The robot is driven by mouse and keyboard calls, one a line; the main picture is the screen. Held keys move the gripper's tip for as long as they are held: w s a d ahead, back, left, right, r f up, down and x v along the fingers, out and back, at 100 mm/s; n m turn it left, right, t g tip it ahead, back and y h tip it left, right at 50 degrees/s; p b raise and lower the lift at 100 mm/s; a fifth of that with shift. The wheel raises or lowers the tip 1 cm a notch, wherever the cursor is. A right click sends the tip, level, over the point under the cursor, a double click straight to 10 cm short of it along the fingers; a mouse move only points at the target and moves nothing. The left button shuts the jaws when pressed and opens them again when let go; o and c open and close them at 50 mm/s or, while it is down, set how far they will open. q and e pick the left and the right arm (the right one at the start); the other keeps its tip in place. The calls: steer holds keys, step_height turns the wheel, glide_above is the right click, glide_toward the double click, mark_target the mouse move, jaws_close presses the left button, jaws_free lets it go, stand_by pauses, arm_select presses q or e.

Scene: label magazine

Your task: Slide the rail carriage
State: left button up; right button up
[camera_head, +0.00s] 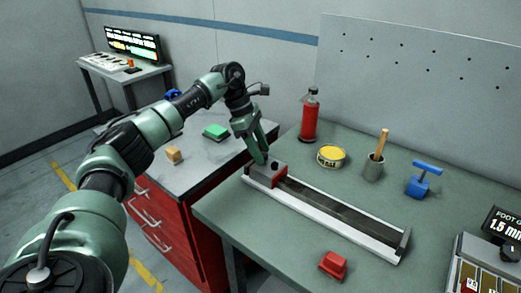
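The rail (335,229) is a long, low, light-framed track with a dark channel. It lies diagonally on the green-grey bench top, from the upper left end to an end plate at the lower right. The carriage (280,178), a grey block with a red face, sits at the upper left end of the rail. My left gripper (263,159) points down with its fingertips at the top of the carriage. I cannot tell whether its fingers are closed on any part there. My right gripper is not in view.
A red bottle (310,117), a yellow tin (331,156), a cup with a wooden handle (373,167) and a blue clamp-like tool (423,180) stand behind the rail. A red block (333,264) lies in front. A red-drawered cabinet (160,216) stands left.

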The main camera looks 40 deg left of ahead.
arm_select(q)
steer(key=b+v, duration=0.1)
steer(key=v, duration=0.6)
steer(key=shift+r, duration=0.35)
steer(key=shift+a, duration=0.1)
